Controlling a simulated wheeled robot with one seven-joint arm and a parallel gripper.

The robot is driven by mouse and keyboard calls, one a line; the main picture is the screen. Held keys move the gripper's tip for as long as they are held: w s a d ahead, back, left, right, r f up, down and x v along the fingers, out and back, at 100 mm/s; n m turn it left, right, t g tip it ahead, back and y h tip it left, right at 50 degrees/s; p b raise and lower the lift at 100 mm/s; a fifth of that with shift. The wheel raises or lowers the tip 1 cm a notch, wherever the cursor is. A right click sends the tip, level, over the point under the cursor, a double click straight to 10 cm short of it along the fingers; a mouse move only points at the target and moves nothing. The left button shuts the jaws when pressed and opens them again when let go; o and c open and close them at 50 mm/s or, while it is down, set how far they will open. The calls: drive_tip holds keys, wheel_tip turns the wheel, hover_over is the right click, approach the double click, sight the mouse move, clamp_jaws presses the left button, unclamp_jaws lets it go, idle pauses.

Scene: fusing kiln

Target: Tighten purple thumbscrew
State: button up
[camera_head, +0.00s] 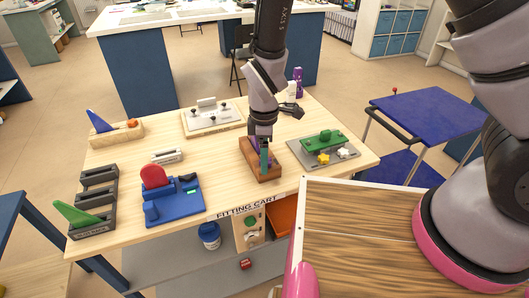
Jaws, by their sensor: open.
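My gripper (263,142) points straight down over a brown wooden block (274,174) on the light wood table (220,168). Its jaws are open. A narrow teal upright piece (264,158) with a darker purplish part beside it shows just below the jaws, at the block. It is too small to tell whether the purplish part is the purple thumbscrew or whether the jaws touch it. A separate purple upright object (298,76) stands at the table's far edge, right of my arm.
A grey board (310,158) with green, yellow and white pieces lies right of the block. A white plate fixture (212,118) stands behind left. A blue fixture (178,205) with a red disc is front left. A blue cart (425,115) stands at right.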

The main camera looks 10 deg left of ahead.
drive_tip(key=shift+c, duration=0.3)
clamp_jaws()
drive_tip(key=m, duration=0.5)
drive_tip(key=shift+w, duration=0.1)
drive_tip(key=shift+m, duration=0.7)
drive_tip(key=m, duration=0.4)
drive_tip(key=shift+w, duration=0.1)
